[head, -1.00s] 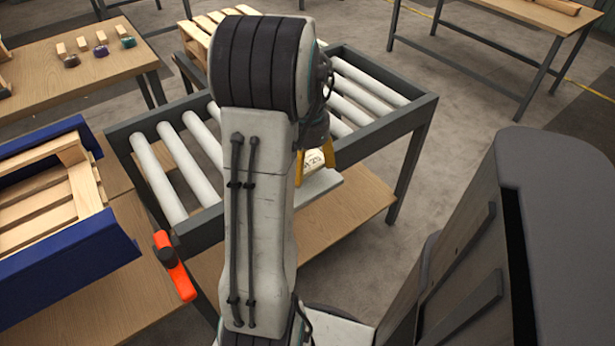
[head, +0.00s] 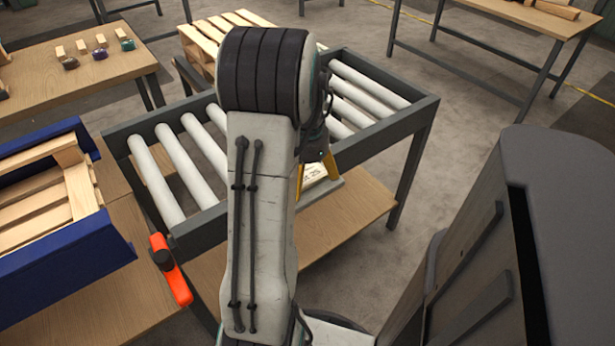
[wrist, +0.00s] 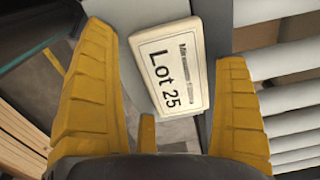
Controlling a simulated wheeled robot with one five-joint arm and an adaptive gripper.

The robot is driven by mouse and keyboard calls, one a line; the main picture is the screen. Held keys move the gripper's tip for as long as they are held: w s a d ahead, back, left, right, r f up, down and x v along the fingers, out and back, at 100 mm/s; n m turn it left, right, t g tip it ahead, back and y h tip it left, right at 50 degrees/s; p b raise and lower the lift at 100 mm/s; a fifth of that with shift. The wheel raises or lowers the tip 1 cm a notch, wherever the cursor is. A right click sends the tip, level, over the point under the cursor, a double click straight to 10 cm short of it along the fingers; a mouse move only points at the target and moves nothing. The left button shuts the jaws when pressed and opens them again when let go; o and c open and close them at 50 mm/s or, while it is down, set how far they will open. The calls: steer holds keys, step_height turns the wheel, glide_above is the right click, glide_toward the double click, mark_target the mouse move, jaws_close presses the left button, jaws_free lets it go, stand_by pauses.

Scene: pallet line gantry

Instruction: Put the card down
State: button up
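The card (head: 314,184) is a pale cream plate with dark print. In the wrist view the card (wrist: 172,70) reads "Lot 25". It appears to lie on a grey ledge (head: 334,187) at the near side of the roller conveyor. My gripper (head: 314,172) is low over the ledge, mostly behind my own arm in the head view. In the wrist view my gripper's (wrist: 165,50) yellow fingers are spread on either side of the card, with a gap on the left and a narrow one on the right. The card's contact with the ledge is not clearly visible.
The conveyor (head: 385,135) with white rollers stands just beyond the ledge. A wooden lower shelf (head: 350,215) lies beneath. At left are a blue holder (head: 85,262) with a wooden pallet and an orange-red handle (head: 180,287). A worktable (head: 95,75) stands further back.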

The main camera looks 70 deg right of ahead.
steer(key=shift+o, duration=0.6)
steer(key=shift+r, duration=0.1)
step_height(320, 180, up, 12)
steer(key=p, duration=0.4)
steer(key=shift+a, duration=0.1)
